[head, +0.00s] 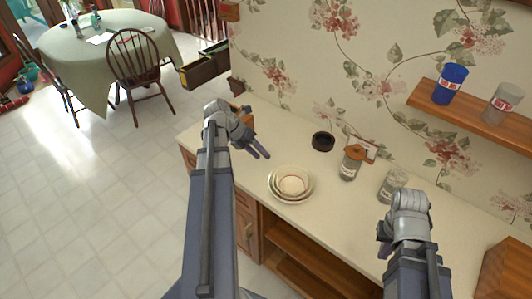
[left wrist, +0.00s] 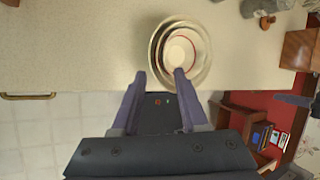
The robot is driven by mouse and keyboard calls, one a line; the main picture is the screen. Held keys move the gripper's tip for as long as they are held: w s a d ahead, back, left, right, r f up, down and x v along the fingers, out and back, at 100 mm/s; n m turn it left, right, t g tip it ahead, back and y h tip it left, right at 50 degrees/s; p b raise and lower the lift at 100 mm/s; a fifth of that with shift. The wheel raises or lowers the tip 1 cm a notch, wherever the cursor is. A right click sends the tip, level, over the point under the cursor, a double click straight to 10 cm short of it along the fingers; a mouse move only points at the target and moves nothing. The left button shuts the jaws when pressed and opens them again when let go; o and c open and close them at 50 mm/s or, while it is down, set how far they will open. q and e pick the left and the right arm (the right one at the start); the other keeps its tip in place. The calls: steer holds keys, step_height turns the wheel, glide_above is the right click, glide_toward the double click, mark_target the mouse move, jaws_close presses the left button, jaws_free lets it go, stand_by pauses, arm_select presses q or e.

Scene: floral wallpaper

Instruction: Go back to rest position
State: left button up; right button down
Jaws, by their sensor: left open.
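My left gripper (head: 258,151) is open and empty above the counter (head: 330,217), behind and left of a stack of nested bowls (head: 290,185) in the head view. In the left wrist view the spread fingers of the gripper (left wrist: 160,76) have nothing held between them, and the bowls (left wrist: 182,48) show beyond the fingertips. My right gripper (head: 383,240) is at the lower right, over the counter's front part. Its fingers are mostly hidden by its own wrist, so its opening does not show.
A black round dish (head: 322,141), a jar with an orange-brown lid (head: 351,163) and a glass jar (head: 391,185) stand along the wall. A shelf (head: 470,115) holds a blue can (head: 449,84) and a grey can (head: 502,103). Open floor (head: 90,200) lies left.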

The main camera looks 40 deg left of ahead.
arm_select(q)
steer(key=shift+p+v, duration=0.85)
steer(key=shift+v, duration=0.7)
arm_select(e)
steer(key=shift+r, duration=1.3)
arm_select(q)
steer(key=d+f+m+g+y+b, duration=0.1)
steer(key=d+f+m+g, duration=0.15)
steer(key=d+m, duration=0.75)
steer(key=d+f+m+g+y+b, duration=0.1)
steer(key=d+f+m+b, duration=0.15)
steer(key=d+m, duration=0.7)
steer(key=s+d+f+m+y+b, duration=0.1)
steer(key=s+d+m+y, duration=0.1)
steer(key=d+m, duration=0.6)
steer(key=s+d+f+m+y, duration=0.2)
steer(key=s+d+m, duration=0.2)
steer(key=d+m, duration=0.5)
steer(key=m+g, duration=0.1)
steer(key=m, duration=0.4)
steer(key=shift+s+f+b, duration=0.25)
steer(key=shift+s+b, duration=0.1)
steer(key=shift+s, duration=0.05)
arm_select(e)
step_height(320, 180, down, 5)
steer(key=shift+f, duration=0.15)
